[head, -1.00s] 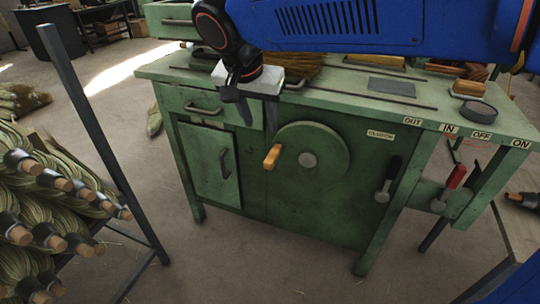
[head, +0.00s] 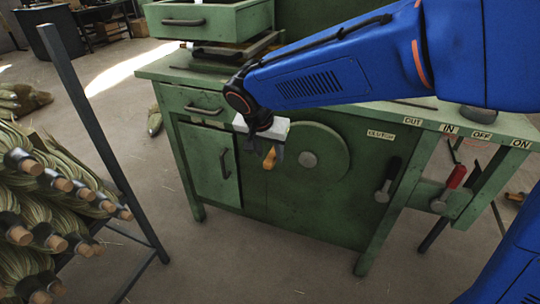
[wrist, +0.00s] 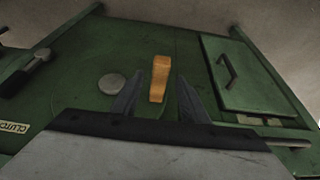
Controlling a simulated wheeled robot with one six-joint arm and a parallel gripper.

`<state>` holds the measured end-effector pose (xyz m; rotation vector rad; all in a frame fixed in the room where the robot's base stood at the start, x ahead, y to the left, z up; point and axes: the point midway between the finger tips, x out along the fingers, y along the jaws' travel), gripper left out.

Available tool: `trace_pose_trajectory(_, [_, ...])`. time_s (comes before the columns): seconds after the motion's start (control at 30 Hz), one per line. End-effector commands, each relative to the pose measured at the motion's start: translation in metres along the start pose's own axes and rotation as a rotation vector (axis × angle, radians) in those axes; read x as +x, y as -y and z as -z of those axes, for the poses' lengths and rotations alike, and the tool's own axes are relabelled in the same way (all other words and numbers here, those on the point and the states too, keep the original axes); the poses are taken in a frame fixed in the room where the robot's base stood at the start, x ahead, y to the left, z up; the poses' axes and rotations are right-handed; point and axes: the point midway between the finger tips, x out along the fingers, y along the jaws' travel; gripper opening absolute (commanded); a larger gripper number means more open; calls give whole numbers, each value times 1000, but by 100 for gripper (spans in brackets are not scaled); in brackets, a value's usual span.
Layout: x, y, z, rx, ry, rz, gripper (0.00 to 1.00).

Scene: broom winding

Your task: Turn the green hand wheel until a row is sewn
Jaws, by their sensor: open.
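The green hand wheel (head: 325,140) is a round disc on the front of the green machine bench, with a grey hub (head: 308,160) at its centre. Its orange-brown crank handle (head: 268,162) sticks out at the wheel's left side. In the wrist view the handle (wrist: 159,78) stands between my two fingertips (wrist: 158,88), with a gap on both sides. The grey hub (wrist: 112,84) lies left of the fingers there. My arm hides part of the bench top.
A clutch lever (head: 388,180) and a red-handled lever (head: 447,188) stand right of the wheel. A cabinet door (head: 213,165) is left of it. A rack of broom heads (head: 60,200) with a dark post (head: 105,140) stands at the left. The floor before the bench is clear.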

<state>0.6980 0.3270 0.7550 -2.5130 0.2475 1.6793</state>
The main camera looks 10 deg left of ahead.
Motion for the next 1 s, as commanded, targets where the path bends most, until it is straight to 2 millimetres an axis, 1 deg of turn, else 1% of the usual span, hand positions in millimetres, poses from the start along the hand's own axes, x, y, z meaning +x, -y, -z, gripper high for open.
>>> trace_pose_trajectory(0.03, [6,0,0,0,1,-2,41])
trace_pose_trajectory(0.1, [12,0,0,0,0,-1,41])
trace_pose_trajectory(0.2, [18,-1,0,0,0,-1,41])
trace_pose_trajectory(0.53, [21,0,0,0,0,0,41])
trace_pose_trajectory(0.57, [21,0,0,0,0,0,36])
trace_pose_trajectory(0.6, [20,0,0,0,0,0,26])
trace_pose_trajectory(0.67, [20,0,0,0,0,0,12])
trace_pose_trajectory(0.7, [20,0,0,0,0,0,2])
trace_pose_trajectory(0.73, [20,0,0,0,0,0,0])
trace_pose_trajectory(1.0, [22,0,-1,-7,0,-15,0])
